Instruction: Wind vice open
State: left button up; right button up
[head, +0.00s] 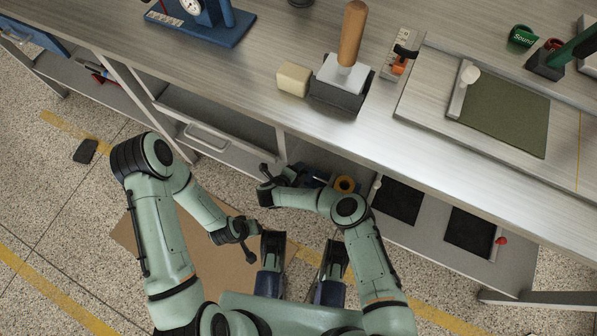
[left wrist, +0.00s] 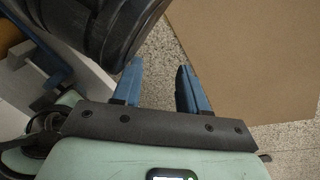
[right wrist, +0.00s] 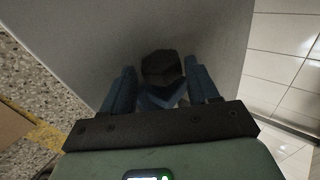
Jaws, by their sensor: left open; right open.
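No vice can be made out clearly. A small blue object (head: 317,180), perhaps part of it, shows under the bench beside a yellow-orange ring, partly hidden by my right arm. My right gripper (head: 268,188) is at the bench's front edge, left of the blue object. In the right wrist view (right wrist: 160,67) its fingers are apart, with a dark, faceted block (right wrist: 161,66) and blue parts between or beyond them; contact cannot be told. My left gripper (head: 247,240) is low, over the brown floor sheet, its fingers apart and empty in the left wrist view (left wrist: 158,72).
The workbench (head: 240,80) carries a wooden-handled tool (head: 352,35), a cream block (head: 293,79) and a green mat (head: 503,113). A brown sheet (head: 130,235) lies on the floor.

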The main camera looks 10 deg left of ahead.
pick_arm(q)
jog(key=shift+s+a+f+g+b, duration=0.1)
jog(key=shift+s+f+g+b, duration=0.2)
jog(key=shift+s+f, duration=0.4)
jog(key=shift+s+a+f+g+b, duration=0.1)
jog(key=shift+s+f+g+b, duration=0.25)
jog(key=shift+s, duration=0.55)
pick_arm(e)
jog(key=shift+x, duration=0.8)
pick_arm(q)
jog(key=shift+f, duration=0.1)
pick_arm(e)
jog(key=shift+r, duration=0.1)
jog(key=c, duration=0.7)
jog(key=shift+w+d+r+g+p, duration=0.2)
jog(key=shift+g+p, duration=0.2)
jog(key=shift+g, duration=0.4)
pick_arm(q)
jog(key=shift+w+d+r+t, duration=0.1)
jog(key=shift+w+r+t, duration=0.15)
jog(key=shift+w+r, duration=0.15)
pick_arm(e)
jog(key=shift+a+f+g+y, duration=0.1)
jog(key=shift+g+y, duration=0.4)
jog(key=shift+g, duration=0.1)
jog(key=o, duration=0.7)
